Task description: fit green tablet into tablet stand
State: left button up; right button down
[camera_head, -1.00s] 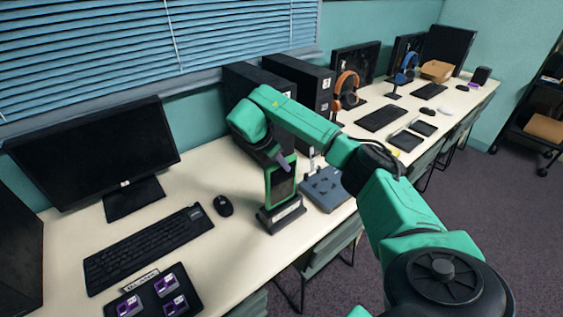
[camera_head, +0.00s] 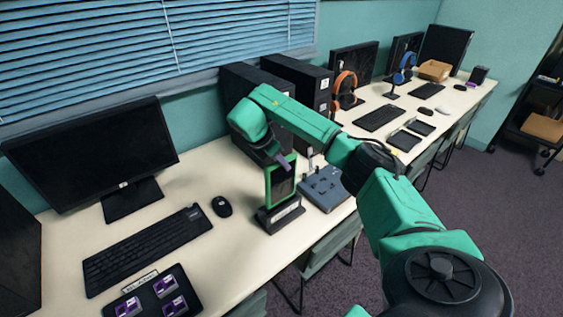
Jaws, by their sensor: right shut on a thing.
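The green tablet (camera_head: 281,187), with a green frame and dark screen, stands upright over the dark tablet stand (camera_head: 283,218), which has a white label on its front. The tablet's lower edge meets the stand's top in the picture; I cannot tell whether it is seated in the slot. My right gripper (camera_head: 281,162) is shut on the tablet near its top edge, partly hidden by my own green arm. My left gripper is out of view.
A grey-blue device (camera_head: 325,189) lies just right of the stand. A mouse (camera_head: 222,206), keyboard (camera_head: 148,249) and monitor (camera_head: 95,152) are to the left. Black computer towers (camera_head: 297,85) stand behind. The desk's front edge is close to the stand.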

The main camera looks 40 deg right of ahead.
aim_at(281, 175)
jog(key=shift+f, duration=0.3)
jog(key=shift+f+b, duration=0.95)
jog(key=shift+f, duration=0.15)
jog(key=shift+f+b, duration=0.5)
jog(key=shift+f, duration=0.25)
dwell(0.4)
jog(key=shift+f+b, duration=0.45)
jog(key=shift+f, duration=0.2)
jog(key=c, duration=0.6)
grip_release()
jog(key=shift+c, duration=0.2)
